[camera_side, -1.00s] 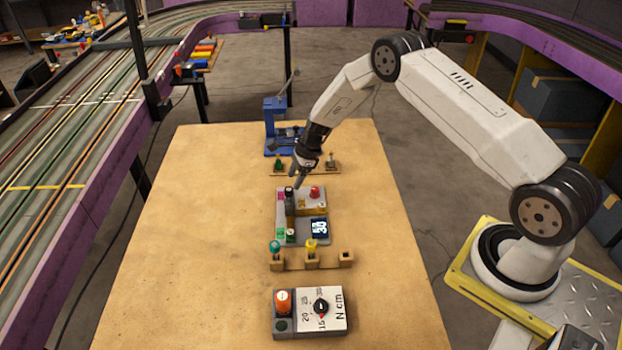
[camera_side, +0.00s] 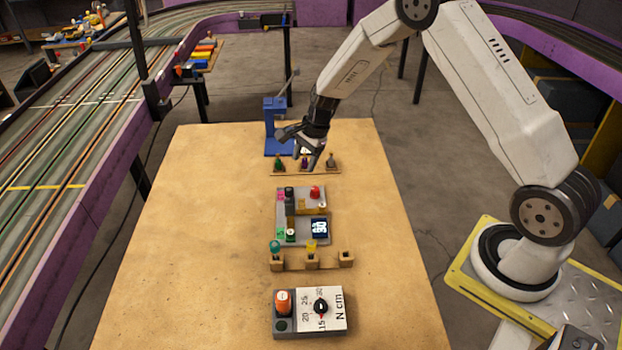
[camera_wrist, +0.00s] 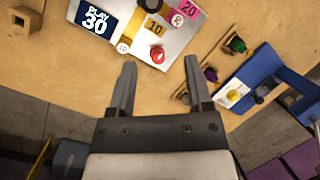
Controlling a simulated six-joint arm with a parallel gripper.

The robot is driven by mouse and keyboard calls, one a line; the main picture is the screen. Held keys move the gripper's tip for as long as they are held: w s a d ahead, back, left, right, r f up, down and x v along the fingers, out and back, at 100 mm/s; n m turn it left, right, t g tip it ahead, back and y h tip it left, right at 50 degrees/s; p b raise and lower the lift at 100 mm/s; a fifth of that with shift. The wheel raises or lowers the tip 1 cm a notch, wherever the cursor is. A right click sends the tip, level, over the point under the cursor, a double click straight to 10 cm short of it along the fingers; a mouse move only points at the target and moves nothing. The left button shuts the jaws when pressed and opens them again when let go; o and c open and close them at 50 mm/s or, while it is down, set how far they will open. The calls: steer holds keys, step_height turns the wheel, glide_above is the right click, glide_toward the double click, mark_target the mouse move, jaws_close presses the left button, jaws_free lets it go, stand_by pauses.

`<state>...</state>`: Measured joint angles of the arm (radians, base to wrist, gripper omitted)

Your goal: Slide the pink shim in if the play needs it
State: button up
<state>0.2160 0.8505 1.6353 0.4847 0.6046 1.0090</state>
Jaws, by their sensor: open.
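A grey fixture (camera_side: 314,236) stands mid-table, with a small display (camera_wrist: 97,17) reading PLAY 30 in the wrist view. A pink tile (camera_wrist: 187,9) marked 20 lies at its edge, next to a round dark-topped part; it also shows in the side view (camera_side: 281,196). A yellow tile (camera_wrist: 155,28) marked 10 and a red knob (camera_wrist: 158,56) are on the fixture too. I cannot tell whether the pink tile is the shim itself or a label. My gripper (camera_side: 306,160) is open and empty, above the table near the small rack behind the fixture; its fingers (camera_wrist: 160,62) are spread.
The small rack (camera_side: 297,173) holds green, purple and grey-topped pieces. A blue press-like stand (camera_side: 272,125) is behind it. In front are a wooden holder (camera_side: 330,263) with teal and yellow-topped tools and a dial box (camera_side: 290,326) marked N cm. The table's left side is clear.

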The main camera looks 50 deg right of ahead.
steer(key=s+a+r+n+h, duration=0.1)
steer(key=s+a+r+n, duration=0.1)
steer(key=s+r+n, duration=0.3)
steer(key=s+a+r+n+h, duration=0.1)
steer(key=s+a+r+n, duration=0.2)
steer(key=s+r+n, duration=0.2)
steer(key=shift+s+n, duration=1.7)
steer(key=shift+s, duration=0.85)
steer(key=shift+w, duration=0.1)
steer(key=w+d+f+m, duration=0.1)
steer(key=w+f+m, duration=0.1)
steer(key=w+f, duration=0.3)
steer(key=w+d+f+m+g, duration=0.1)
steer(key=w+f+m, duration=0.1)
steer(key=w+f, duration=0.3)
steer(key=w+d+f+m+g, duration=0.1)
steer(key=w+f, duration=0.3)
steer(key=w, duration=0.5)
steer(key=shift+w+d+f+m+h, duration=0.2)
steer(key=shift+d+f+m+h, duration=0.15)
steer(key=shift+m, duration=0.45)
steer(key=shift+w+f, duration=0.2)
steer(key=shift+f, duration=0.3)
